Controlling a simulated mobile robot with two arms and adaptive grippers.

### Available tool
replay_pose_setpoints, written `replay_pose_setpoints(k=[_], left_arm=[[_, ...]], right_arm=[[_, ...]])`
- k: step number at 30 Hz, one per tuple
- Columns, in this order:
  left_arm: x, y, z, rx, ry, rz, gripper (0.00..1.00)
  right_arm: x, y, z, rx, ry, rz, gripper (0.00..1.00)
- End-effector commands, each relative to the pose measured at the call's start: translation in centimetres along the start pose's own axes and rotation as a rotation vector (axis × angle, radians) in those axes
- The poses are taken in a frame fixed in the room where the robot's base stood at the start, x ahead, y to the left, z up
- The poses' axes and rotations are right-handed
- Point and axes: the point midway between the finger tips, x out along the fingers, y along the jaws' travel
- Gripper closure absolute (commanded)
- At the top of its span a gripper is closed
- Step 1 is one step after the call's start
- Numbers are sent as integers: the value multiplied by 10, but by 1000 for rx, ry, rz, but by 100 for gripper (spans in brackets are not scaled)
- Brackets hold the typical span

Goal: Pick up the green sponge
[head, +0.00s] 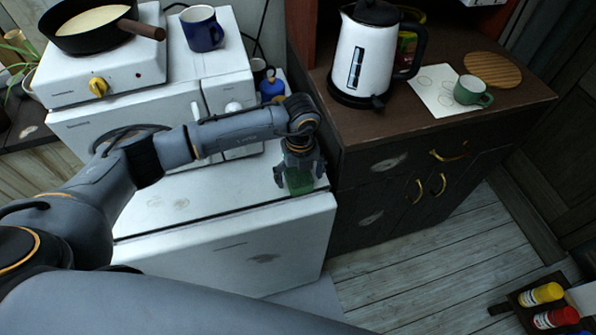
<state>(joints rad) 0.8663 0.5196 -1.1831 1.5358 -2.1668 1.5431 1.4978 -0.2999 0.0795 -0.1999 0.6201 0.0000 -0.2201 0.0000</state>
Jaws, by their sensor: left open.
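The green sponge (299,183) lies on the white top of a low appliance (180,205), near its right end. My left gripper (299,178) points down right over the sponge, with its fingers on either side of it. The gripper is open, and its palm and fingers hide part of the sponge. Whether the fingers touch the sponge cannot be told. My right gripper is not in view.
A white microwave (210,95) stands behind, bearing a hot plate (125,70) with a pan (85,25) and a blue mug (201,28). A dark cabinet (390,165) at right holds a kettle (362,60) and green cup (472,91). A blue bottle (271,88) stands behind the gripper.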

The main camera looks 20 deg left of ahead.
Motion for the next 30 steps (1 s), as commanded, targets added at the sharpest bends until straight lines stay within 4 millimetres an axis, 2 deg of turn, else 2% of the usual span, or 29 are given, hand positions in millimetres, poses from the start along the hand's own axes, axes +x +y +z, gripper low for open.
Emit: replay_pose_setpoints(k=[9, 15, 30], left_arm=[[6, 0, 0, -1, -1, -1, 17], [6, 0, 0, -1, -1, -2, 54], [1, -1, 0, 0, -1, -3, 58]], right_arm=[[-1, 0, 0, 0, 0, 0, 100], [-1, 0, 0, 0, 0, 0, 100], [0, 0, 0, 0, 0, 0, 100]])
